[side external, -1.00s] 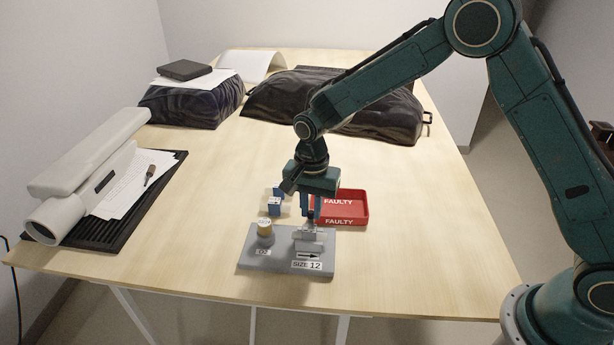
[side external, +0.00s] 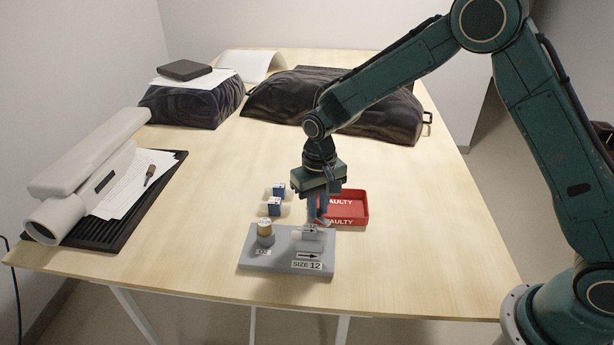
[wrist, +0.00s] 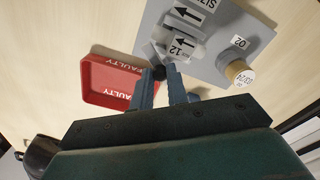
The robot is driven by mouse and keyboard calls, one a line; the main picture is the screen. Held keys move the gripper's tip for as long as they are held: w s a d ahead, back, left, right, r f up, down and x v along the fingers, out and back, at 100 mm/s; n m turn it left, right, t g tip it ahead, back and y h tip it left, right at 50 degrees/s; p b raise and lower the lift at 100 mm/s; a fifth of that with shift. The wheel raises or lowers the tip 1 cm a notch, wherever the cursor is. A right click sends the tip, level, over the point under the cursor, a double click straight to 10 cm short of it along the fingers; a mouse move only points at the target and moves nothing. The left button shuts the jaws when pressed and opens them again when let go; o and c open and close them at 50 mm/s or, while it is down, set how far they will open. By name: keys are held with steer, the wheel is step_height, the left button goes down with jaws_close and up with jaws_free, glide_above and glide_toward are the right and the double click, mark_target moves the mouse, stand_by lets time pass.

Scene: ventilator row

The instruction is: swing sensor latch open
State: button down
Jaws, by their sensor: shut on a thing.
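A grey plate (side external: 285,262) near the table's front edge carries the latch (side external: 312,232), a light grey block, with an arrow label and a "SIZE 12" label in front of it. The latch shows in the wrist view (wrist: 184,38) with arrow labels, and a black knob (wrist: 158,73) sits at its near end. My gripper (side external: 319,221) is at the latch's back right, its blue fingers shut on the knob. A brass-coloured sensor (side external: 265,228) stands upright at the plate's left, beside an "O2" label; its dated cap shows in the wrist view (wrist: 240,75).
A white device (side external: 80,170) rests on a black rack at the far left. Dark bags lie at the back; the middle table is clear.

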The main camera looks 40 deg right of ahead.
steer(key=n, duration=0.3)
steer(key=shift+w+d+n, duration=0.1)
steer(key=shift+d+n, duration=0.2)
steer(key=shift+w+d+n, duration=0.1)
steer(key=shift+d+n, duration=0.05)
steer(key=shift+n, duration=0.7)
steer(key=shift+w+d+n, duration=0.1)
steer(key=shift+n, duration=0.75)
steer(key=c, duration=1.4)
jaws_free()
steer(key=shift+o, duration=0.2)
steer(key=shift+r, duration=0.15)
step_height(320, 180, up, 14)
steer(key=shift+f, duration=0.2)
